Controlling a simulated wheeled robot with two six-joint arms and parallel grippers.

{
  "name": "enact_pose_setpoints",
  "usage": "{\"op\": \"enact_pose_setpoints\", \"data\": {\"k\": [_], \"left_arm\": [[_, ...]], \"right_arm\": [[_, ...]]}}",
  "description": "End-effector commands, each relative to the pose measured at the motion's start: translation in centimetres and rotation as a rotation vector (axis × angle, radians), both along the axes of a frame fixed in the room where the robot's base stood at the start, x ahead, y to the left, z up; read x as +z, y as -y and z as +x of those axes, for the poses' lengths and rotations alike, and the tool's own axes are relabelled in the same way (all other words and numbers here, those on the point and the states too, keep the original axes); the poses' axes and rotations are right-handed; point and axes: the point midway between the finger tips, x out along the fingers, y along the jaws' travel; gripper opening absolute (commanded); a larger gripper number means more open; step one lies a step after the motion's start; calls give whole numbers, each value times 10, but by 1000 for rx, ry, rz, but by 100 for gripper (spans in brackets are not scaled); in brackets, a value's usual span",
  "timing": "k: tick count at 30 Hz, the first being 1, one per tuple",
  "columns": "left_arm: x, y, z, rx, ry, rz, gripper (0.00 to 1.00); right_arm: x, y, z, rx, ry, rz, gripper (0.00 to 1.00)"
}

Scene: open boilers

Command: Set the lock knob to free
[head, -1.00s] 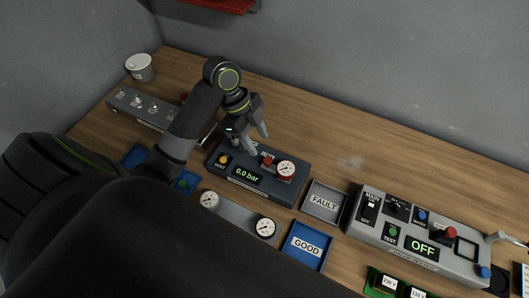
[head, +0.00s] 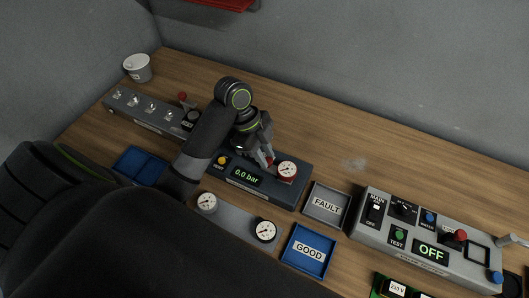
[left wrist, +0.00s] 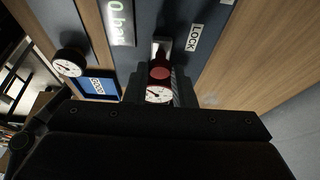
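The blue-grey test box (head: 238,188) stands mid-table with a display reading 0.0 bar. Its red lock knob (left wrist: 160,72) shows in the left wrist view on a pale metal plate, beside the LOCK label (left wrist: 194,38). My left gripper (head: 265,161) is low over the box at the knob, hiding most of it in the head view. In the wrist view its fingers (left wrist: 160,88) stand apart on either side of the knob and a gauge (left wrist: 158,95); contact with the knob cannot be told. That gauge (head: 287,169) sits at the box's right end. My right gripper is out of view.
A FAULT tray (head: 326,204) and a blue GOOD tray (head: 307,250) lie right of the box. Two loose gauges (head: 265,230) rest on a grey holder. A grey control panel (head: 430,238) reading OFF stands at right. The wood behind the box is clear.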

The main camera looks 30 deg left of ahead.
Motion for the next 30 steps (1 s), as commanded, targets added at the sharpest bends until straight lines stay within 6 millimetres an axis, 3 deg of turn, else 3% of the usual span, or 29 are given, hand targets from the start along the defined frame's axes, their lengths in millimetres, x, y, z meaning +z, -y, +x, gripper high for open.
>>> {"op": "enact_pose_setpoints", "data": {"k": [4,11,19,26,27,30], "left_arm": [[0,0,0,0,1,0,0],[1,-2,0,0,1,1,0],[2,-26,-1,1,0,3,0],[1,-28,-1,1,2,5,0],[1,-28,-1,1,2,5,24],[1,-27,-1,1,2,5,37]], "right_arm": [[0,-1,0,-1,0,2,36],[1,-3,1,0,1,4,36],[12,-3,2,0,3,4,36],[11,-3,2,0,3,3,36],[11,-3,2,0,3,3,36],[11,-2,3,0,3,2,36]]}}
